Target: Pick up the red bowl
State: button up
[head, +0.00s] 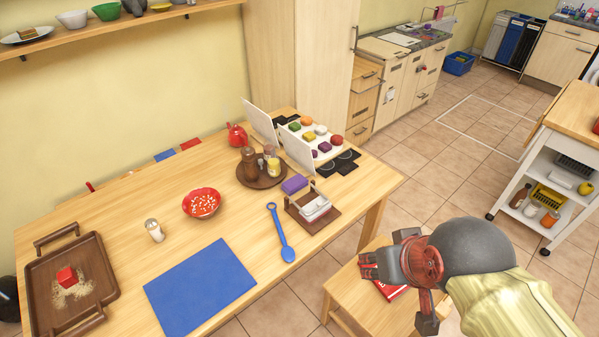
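The red bowl (202,203) sits upright on the wooden table, left of the middle of the head view. White specks show inside it; I cannot tell whether they are a pattern or contents. My gripper (398,294) is at the lower right, past the table's right edge and over a wooden stool. Its two fingers look spread apart with nothing between them. It is well away from the bowl.
A white shaker (154,230) stands left of the bowl, and a blue mat (200,287) lies in front. A blue spoon (280,232) and a round brown tray (243,176) with bottles are to its right. A brown tray (36,268) is at far left. A wooden stool (350,318) stands below my gripper.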

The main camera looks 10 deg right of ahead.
aim_at(202, 203)
jog(key=j+u, duration=0.15)
jog(key=j, duration=0.25)
jog(key=i+j+u, duration=0.2)
jog(key=j, duration=0.2)
jog(key=j+u, duration=0.15)
jog(key=j, duration=0.3)
jog(key=j+u, duration=0.2)
jog(key=j, duration=0.2)
jog(key=i+j+u, duration=0.15)
jog(key=j, duration=0.2)
jog(key=i, duration=0.3)
